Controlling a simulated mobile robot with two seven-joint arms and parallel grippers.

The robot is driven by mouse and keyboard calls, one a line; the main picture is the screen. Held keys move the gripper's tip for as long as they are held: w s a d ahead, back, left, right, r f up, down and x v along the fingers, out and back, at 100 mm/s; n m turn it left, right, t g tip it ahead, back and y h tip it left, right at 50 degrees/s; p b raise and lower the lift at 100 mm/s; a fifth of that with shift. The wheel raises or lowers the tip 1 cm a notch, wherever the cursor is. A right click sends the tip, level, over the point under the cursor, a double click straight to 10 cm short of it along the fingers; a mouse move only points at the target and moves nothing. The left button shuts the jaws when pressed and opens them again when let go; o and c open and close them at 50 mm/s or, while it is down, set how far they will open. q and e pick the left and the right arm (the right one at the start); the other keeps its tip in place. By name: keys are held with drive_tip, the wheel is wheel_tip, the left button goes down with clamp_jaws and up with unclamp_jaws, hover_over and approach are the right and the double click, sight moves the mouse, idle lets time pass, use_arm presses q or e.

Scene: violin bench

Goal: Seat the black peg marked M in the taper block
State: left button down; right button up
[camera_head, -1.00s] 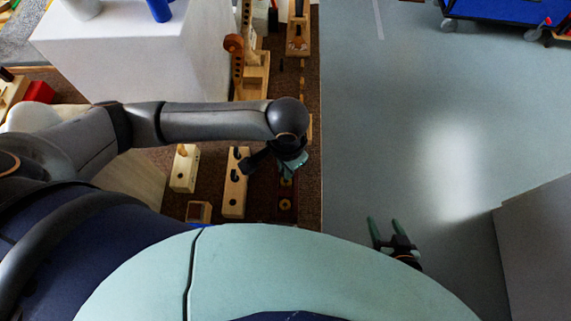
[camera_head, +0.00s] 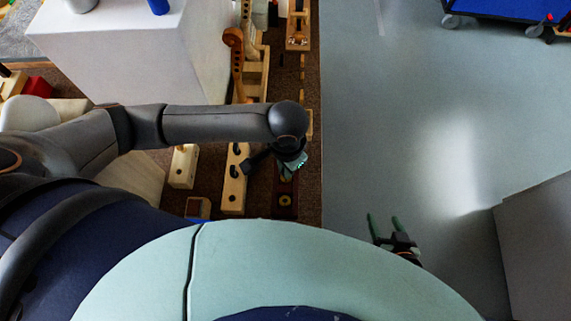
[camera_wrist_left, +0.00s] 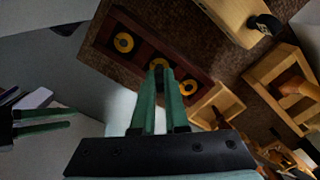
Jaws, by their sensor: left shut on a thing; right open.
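The taper block is a dark red-brown block (camera_head: 285,211) with yellow-ringed holes, on the brown bench top in the head view. It also shows in the left wrist view (camera_wrist_left: 100,37), with rings on both sides of my fingers. My left gripper (camera_head: 296,166) is over this block. In the left wrist view its green fingers (camera_wrist_left: 160,72) are shut on a small dark thing, likely the black peg, over the block's middle. The fingers hide most of it; no M mark is readable and contact with the block is unclear. My right gripper (camera_head: 383,224) is open and empty over the floor.
A light wooden block (camera_head: 234,191) with black pegs stands left of the taper block. Another wooden block (camera_head: 183,168) and a small wooden box (camera_head: 197,208) are further left. A violin scroll (camera_head: 234,40) stands behind. Open grey floor lies right of the bench.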

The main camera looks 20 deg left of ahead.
use_arm(q)
drive_tip(key=shift+f, duration=0.7)
drive_tip(key=c, duration=0.9)
unclamp_jaws()
drive_tip(key=shift+o, duration=0.2)
drive_tip(key=shift+r, duration=0.1)
wheel_tip(320, 180, up, 12)
drive_tip(key=p, duration=0.1)
drive_tip(key=shift+r, duration=0.15)
drive_tip(key=shift+s+d, duration=0.1)
